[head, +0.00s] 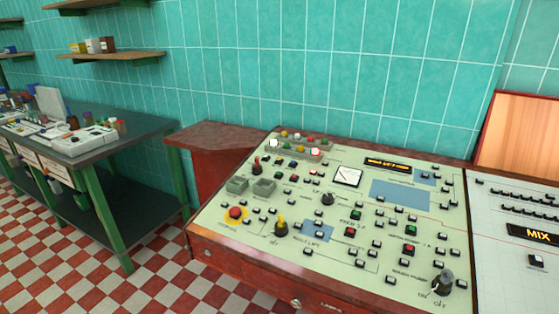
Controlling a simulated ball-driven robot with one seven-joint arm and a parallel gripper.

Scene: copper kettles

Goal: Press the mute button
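A sloping pale-green control panel (345,268) in a red-brown wooden desk fills the lower right of the head view. It carries many small dark buttons with pale tops, and I cannot read a mute label on any of them. A large red button on a yellow disc (235,213) sits at the panel's front left. Green and red buttons sit in its middle, among them a green one (356,214) and a red one (409,249). A lit MIX display (537,235) stands on a paler panel at the right edge. My gripper is not in view.
A green-legged table (97,140) with bottles and boxes stands at the left. The checkered floor (160,270) is clear in front. Tiled wall closes the back.

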